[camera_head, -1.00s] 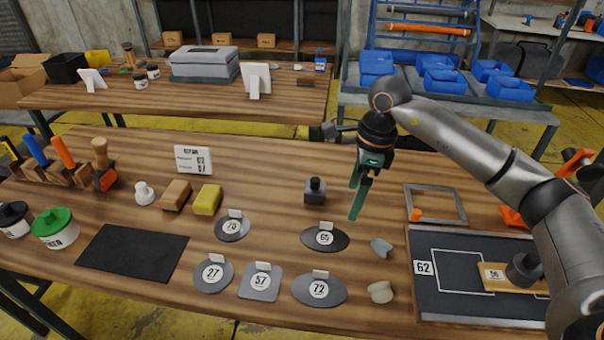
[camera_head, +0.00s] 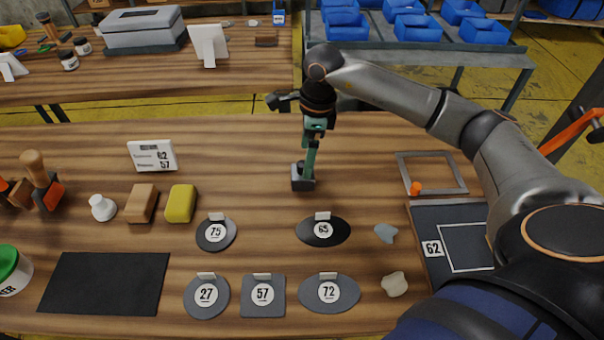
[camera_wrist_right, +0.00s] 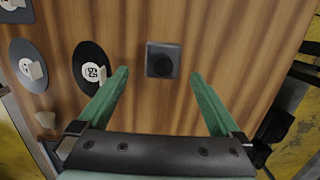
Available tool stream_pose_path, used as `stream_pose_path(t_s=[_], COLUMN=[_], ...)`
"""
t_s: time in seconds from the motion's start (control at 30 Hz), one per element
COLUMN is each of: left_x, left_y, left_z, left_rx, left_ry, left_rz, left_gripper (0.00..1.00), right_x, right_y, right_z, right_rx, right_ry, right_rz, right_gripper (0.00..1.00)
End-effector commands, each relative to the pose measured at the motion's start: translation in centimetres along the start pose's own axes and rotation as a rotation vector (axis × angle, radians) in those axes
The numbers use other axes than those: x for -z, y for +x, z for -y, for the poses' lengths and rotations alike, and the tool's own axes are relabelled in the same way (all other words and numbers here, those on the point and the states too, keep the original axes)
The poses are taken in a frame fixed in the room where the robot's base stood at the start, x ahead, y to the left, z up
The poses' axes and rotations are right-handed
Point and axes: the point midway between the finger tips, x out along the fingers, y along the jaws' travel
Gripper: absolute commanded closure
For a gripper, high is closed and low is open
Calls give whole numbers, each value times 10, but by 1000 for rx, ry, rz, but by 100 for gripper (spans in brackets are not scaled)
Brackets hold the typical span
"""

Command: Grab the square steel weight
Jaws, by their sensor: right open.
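The square steel weight (camera_head: 303,182) is a small dark block with a round knob, standing on the wooden table in the middle of the head view. My right gripper (camera_head: 309,160) comes down from above and behind it, its green fingers overlapping the weight's top in this view. In the right wrist view the weight (camera_wrist_right: 162,66) lies between and slightly ahead of the two open fingertips (camera_wrist_right: 160,73). Both fingers are apart from it, with bare table on either side. My left gripper is in neither current view.
Flat dark numbered plates stand nearer the front, including the oval 65 (camera_head: 322,231) and round 75 (camera_head: 215,234). A yellow block (camera_head: 181,203) sits to the left, and a grey frame (camera_head: 459,168) to the right. The table around the weight is clear.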

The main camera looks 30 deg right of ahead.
Motion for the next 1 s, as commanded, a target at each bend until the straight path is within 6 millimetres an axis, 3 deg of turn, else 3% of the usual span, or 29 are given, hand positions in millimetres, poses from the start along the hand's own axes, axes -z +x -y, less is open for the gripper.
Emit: stream_pose_path(t_s=[0.17,0.43,0.77,1.0], left_x=[1,4,5,6], left_y=[-1,-4,-4,-3], left_z=[0,0,0,0], left_rx=[0,0,0,0], left_ry=[0,0,0,0], left_rz=[1,0,-2,-2], left_gripper=[9,9,9,9], right_x=[0,-2,-2,-2], right_y=[13,52,59,58], right_z=[0,3,3,3], right_rx=[-2,-3,0,0], right_ry=[0,1,-1,-1], right_rz=[-1,-1,0,0], right_gripper=[0,0,0,27])
